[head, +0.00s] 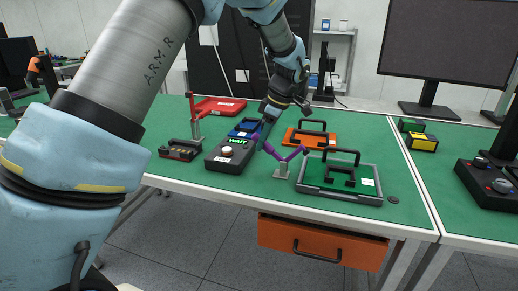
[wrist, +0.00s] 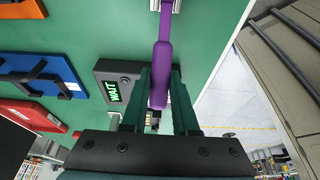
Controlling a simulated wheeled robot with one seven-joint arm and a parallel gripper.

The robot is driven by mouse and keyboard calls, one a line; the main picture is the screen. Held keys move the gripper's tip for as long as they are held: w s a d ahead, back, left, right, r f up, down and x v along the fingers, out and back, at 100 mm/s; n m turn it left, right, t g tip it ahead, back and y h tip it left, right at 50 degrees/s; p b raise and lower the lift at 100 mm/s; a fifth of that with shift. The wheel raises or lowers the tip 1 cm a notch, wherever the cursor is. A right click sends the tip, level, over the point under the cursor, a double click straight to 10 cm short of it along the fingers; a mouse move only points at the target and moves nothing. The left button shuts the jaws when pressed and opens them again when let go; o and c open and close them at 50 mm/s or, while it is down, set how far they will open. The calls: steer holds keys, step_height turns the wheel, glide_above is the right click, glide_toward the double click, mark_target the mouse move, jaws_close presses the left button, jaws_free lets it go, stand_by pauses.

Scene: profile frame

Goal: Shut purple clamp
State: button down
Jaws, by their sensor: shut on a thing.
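The purple clamp (head: 283,158) stands on a small grey base on the green table, left of the framed green panel. Its lever slants up and left, and another purple arm reaches up to the right. My gripper (head: 265,131) is at the upper end of the lever, coming from above. In the wrist view the purple lever (wrist: 163,62) runs between the two dark green fingers of my gripper (wrist: 160,74), which are shut on it. The clamp's base shows only partly at the top edge of that view.
A dark box with a lit WAIT display (head: 228,153) stands just left of the clamp. The green panel with black handles (head: 335,195) lies to its right. Behind are an orange panel (head: 306,138), a blue panel (head: 243,128) and a red clamp (head: 194,118). The table's front edge is close.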

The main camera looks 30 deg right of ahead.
mark_target(267, 142)
steer(key=s+d+r+t+y+b, duration=0.1)
steer(key=s+d+t+y+b, duration=0.1)
steer(key=t+y, duration=0.1)
steer(key=shift+s+d+r+b, duration=0.15)
steer(key=shift+d+r+b, duration=0.15)
steer(key=shift+r, duration=0.05)
steer(key=shift+s+d+r+t+y+b, duration=0.25)
steer(key=shift+s+d+t+y+b, duration=0.35)
steer(key=shift+t+y+b, duration=0.3)
steer(key=shift+s+d+r+t+y+b, duration=0.25)
steer(key=shift+s+d+t+y+b, duration=0.4)
steer(key=shift+y, duration=0.35)
steer(key=shift+w, duration=0.1)
steer(key=c, duration=0.7)
jaws_free()
steer(key=b+v, duration=0.2)
steer(key=v, duration=0.8)
steer(key=shift+s+d+r, duration=0.15)
steer(key=shift+s+d, duration=0.05)
steer(key=shift+s, duration=0.1)
